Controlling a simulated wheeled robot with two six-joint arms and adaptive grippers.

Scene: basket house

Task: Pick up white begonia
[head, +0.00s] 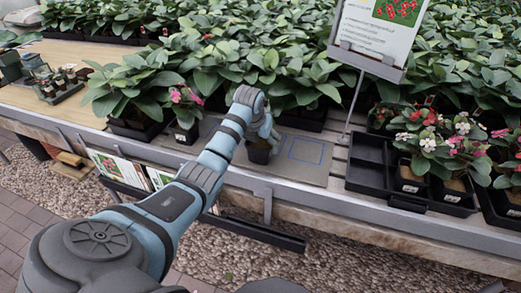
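A white begonia (428,144) with white blooms stands in a small pot in the black tray (370,182) at the right, beside pink-flowered plants. My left gripper (268,134) is over the grey board on the bench's front, well left of that begonia. A small dark pot (258,154) stands directly under and against the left gripper. The gripper hides most of what is above this pot, and I cannot tell whether the fingers hold it. My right gripper is not in view.
A blue square outline (305,150) marks a bare part of the grey board. A sign (378,28) on a thin metal post rises between the board and the black tray. A pink-flowered potted plant (186,112) stands left of my gripper. Dense leafy plants fill the back.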

